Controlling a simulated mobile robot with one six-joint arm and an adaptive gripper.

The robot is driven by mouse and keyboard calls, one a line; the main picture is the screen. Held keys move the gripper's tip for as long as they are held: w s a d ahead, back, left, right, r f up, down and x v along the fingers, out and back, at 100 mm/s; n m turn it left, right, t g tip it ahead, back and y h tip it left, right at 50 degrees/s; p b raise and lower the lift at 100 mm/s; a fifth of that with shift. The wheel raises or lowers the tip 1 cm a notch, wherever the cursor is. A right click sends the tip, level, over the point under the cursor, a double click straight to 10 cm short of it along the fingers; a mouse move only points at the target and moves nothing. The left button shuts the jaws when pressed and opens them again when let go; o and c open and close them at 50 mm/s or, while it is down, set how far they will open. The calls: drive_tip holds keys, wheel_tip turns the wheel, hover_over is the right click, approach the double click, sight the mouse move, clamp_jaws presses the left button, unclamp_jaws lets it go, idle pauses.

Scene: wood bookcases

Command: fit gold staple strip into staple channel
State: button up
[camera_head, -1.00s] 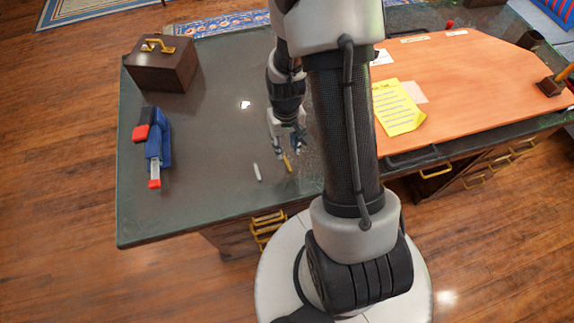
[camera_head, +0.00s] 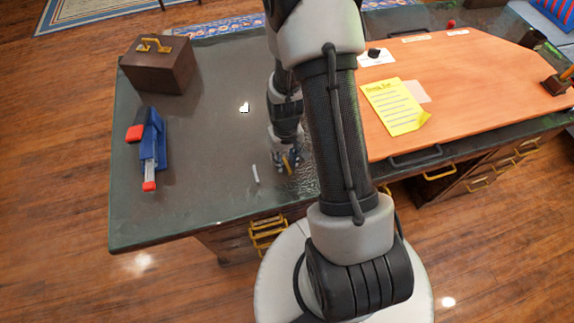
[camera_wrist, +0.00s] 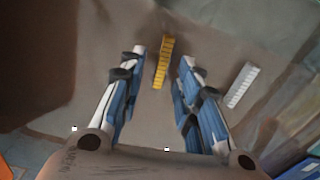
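The gold staple strip (camera_wrist: 163,62) lies on the dark desk top. In the wrist view it sits between and just beyond the fingertips of my gripper (camera_wrist: 160,68). In the head view the gold strip (camera_head: 287,164) is partly hidden by my gripper (camera_head: 286,157), which is low over the desk. The fingers are spread apart with nothing between them that they grip. The blue and red stapler (camera_head: 152,140) is open at the left of the desk. Its pale staple channel (camera_head: 149,175) points toward the near edge and ends in a red tip.
A silver staple strip (camera_head: 255,174) lies just left of the gold one; it also shows in the wrist view (camera_wrist: 242,84). A brown box (camera_head: 158,66) with a gold handle stands at the back left. A yellow note (camera_head: 396,106) lies on the orange surface (camera_head: 470,90).

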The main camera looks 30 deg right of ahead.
clamp_jaws()
idle(0.3)
